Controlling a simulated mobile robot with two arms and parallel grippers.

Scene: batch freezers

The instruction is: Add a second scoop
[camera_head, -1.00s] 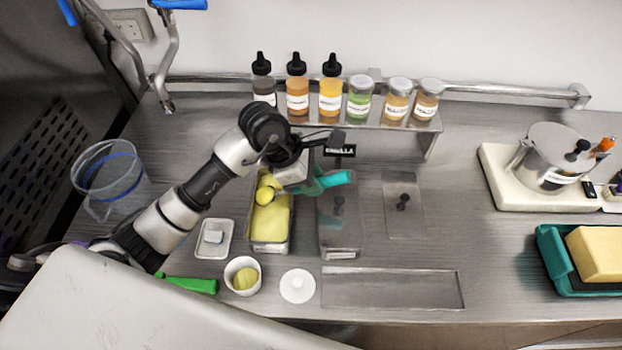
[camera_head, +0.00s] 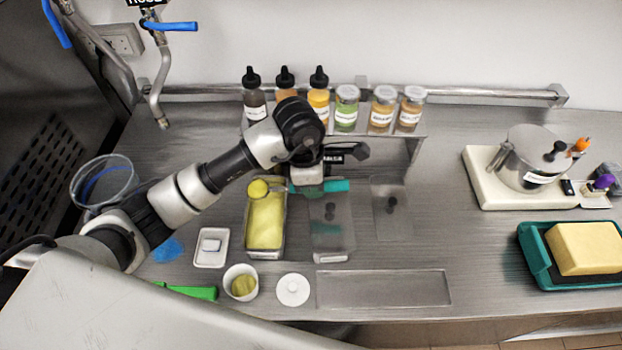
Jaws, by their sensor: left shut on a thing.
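My left gripper (camera_head: 306,184) is shut on the teal handle (camera_head: 330,186) of a scoop, held level. The scoop's round head (camera_head: 258,188), holding something yellow, is over the back end of the open pan of yellow ice cream (camera_head: 250,244). I cannot tell whether it touches the ice cream. A white cup (camera_head: 230,288) with a yellow scoop of ice cream (camera_head: 243,285) in it stands in front of the pan. My right gripper is not in view.
A covered pan (camera_head: 332,240) stands right of the ice cream pan. A white lid (camera_head: 293,290) lies beside the cup. Bottles and jars (camera_head: 347,108) line the rear shelf. A small white tray (camera_head: 211,260) and a green-handled tool (camera_head: 190,292) lie at left.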

